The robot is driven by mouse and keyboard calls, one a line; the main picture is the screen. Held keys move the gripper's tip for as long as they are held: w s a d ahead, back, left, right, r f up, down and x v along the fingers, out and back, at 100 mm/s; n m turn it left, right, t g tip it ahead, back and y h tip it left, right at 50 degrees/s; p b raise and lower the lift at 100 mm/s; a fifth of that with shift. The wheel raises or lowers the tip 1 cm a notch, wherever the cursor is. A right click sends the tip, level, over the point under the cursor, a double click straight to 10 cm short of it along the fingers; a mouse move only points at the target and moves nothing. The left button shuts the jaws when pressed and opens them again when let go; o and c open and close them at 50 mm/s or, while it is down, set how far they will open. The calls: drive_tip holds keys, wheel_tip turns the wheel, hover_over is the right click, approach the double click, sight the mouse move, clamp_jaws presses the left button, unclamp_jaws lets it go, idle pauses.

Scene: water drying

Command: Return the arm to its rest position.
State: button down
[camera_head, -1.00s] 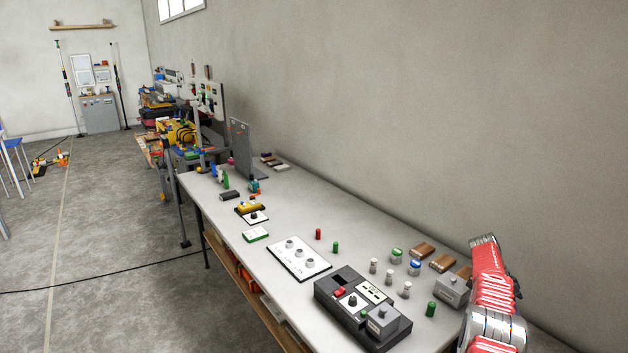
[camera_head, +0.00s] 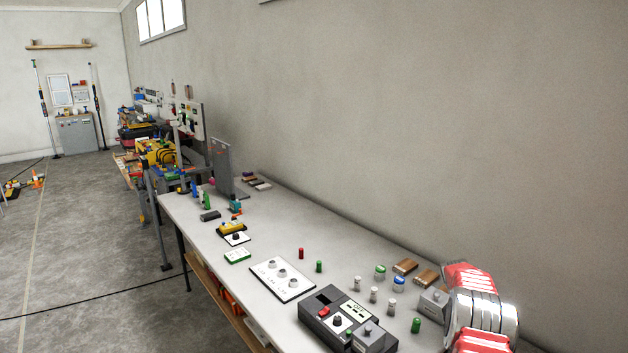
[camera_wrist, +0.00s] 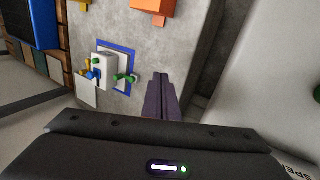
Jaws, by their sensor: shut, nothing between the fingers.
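My gripper (camera_wrist: 161,92) shows in the wrist view, its dark fingers shut together with nothing between them. It is in the air, and no object touches the fingertips. In the head view my red and silver arm stands at the lower right, beside the right end of the workbench (camera_head: 210,240); the gripper itself is not visible there. Behind the fingers in the wrist view is a grey panel (camera_wrist: 190,50) with a white box (camera_wrist: 104,70) framed in blue and a green handle (camera_wrist: 125,78).
On the bench near my arm are a dark control box (camera_head: 345,325), a white panel with knobs (camera_head: 282,279), several small cylinders and wooden blocks (camera_head: 405,267). A grey wall (camera_head: 400,120) runs behind the bench. The floor (camera_head: 90,230) at left is mostly open, with a cable across it.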

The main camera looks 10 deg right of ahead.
drive_tip(key=s+a+r+n+t+y, duration=0.1)
drive_tip(key=s+a+r+n+t, duration=0.15)
drive_tip(key=a+r, duration=0.8)
drive_tip(key=s+a+r+n+t, duration=0.15)
drive_tip(key=a+r+n, duration=0.25)
drive_tip(key=a+r, duration=0.65)
drive_tip(key=s+a+r+n+t, duration=0.2)
drive_tip(key=s+a+r, duration=0.3)
drive_tip(key=s+a, duration=0.5)
drive_tip(key=s+a+r+n+t+y, duration=0.1)
drive_tip(key=s+a+r+n+t, duration=0.2)
drive_tip(key=s+a+r, duration=0.3)
drive_tip(key=s+a+t, duration=0.1)
drive_tip(key=s+a, duration=0.3)
drive_tip(key=a, duration=0.6)
drive_tip(key=shift+s+r, duration=0.2)
drive_tip(key=shift+s, duration=0.05)
drive_tip(key=shift+n, duration=0.25)
